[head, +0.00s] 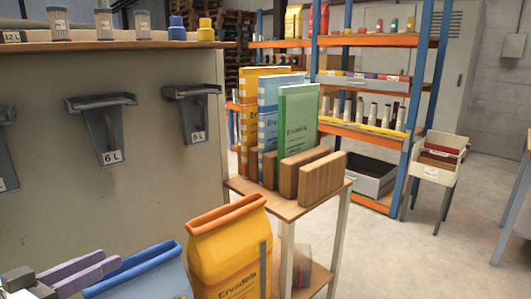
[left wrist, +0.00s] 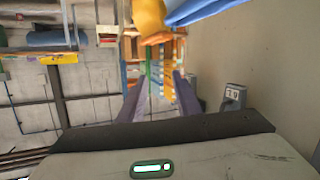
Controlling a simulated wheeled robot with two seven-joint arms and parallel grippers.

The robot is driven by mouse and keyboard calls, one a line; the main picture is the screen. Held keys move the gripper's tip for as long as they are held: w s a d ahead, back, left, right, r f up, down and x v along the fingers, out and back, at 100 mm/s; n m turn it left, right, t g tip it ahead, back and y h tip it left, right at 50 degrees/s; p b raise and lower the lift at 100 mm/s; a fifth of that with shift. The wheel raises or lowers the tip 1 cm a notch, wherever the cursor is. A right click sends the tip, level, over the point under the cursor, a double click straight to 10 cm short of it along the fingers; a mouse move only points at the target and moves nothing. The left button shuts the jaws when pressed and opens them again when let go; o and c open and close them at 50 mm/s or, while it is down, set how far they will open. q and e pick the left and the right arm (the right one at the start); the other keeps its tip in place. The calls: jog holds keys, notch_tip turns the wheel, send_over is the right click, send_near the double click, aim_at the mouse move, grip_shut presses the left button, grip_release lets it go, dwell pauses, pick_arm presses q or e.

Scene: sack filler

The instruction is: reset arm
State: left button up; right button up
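My left gripper (head: 88,272) is at the lower left of the head view, its two purple fingers beside the near end of a blue sack (head: 150,272). In the left wrist view the gripper (left wrist: 158,88) has its fingers spread apart with nothing between them, so it is open and empty. An open-topped yellow sack (head: 230,250) stands right of the blue one. In the left wrist view the blue sack (left wrist: 200,10) and yellow sack (left wrist: 150,20) show at the top edge, beyond the fingers. My right gripper is not in view.
A grey panel with spouts, one labelled 6 L (head: 108,135), stands at the left. A small wooden table (head: 325,192) holds upright sacks (head: 298,120) and brown blocks (head: 312,175). Orange-and-blue shelving (head: 365,131) stands behind.

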pick_arm(q)
jog(key=s+d+f+n+g+y, duration=0.1)
jog(key=s+d+f+g, duration=0.15)
jog(key=f, duration=0.85)
jog(key=s+d+f+n+g+y, duration=0.1)
jog(key=s+d+f+y, duration=0.15)
jog(key=f, duration=0.95)
jog(key=s+d+f+m+g, duration=0.1)
jog(key=s+d+f+g, duration=0.1)
jog(key=s+d+f, duration=1)
jog(key=shift+s+d+f+m+h, duration=0.35)
jog(key=shift+d+f, duration=0.25)
jog(key=shift+d, duration=0.45)
